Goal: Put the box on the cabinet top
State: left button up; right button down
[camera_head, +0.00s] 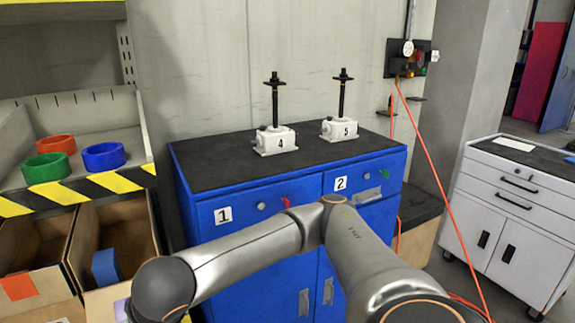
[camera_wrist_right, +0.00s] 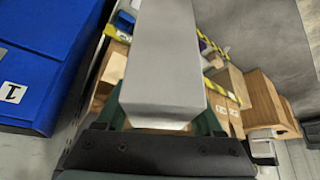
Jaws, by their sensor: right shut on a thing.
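The blue cabinet (camera_head: 265,225) stands in the middle of the head view, with labels 1 and 2 on its drawers. Its black top (camera_head: 215,165) carries two screw jacks, number 4 (camera_head: 275,138) and number 5 (camera_head: 340,128); the front and left of the top are bare. In the right wrist view, my right gripper (camera_wrist_right: 165,112) is shut on a plain grey box (camera_wrist_right: 162,60), with a dark green finger on each side. The cabinet's side with label 1 (camera_wrist_right: 30,70) shows left of the box there. My right gripper is outside the head view, and my left gripper is in neither view.
A shelf with red, green and blue rings (camera_head: 104,156) and a striped edge stands at the left, over open wooden bins (camera_head: 105,225). A white tool cabinet (camera_head: 520,215) is at the right. An orange hose (camera_head: 440,170) hangs right of the blue cabinet. My arm crosses before its front.

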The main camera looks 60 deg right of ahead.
aim_at(217, 167)
jog(key=i+l, duration=0.1)
jog(key=l, duration=0.95)
jog(key=i+l, duration=0.15)
jog(key=l, duration=0.35)
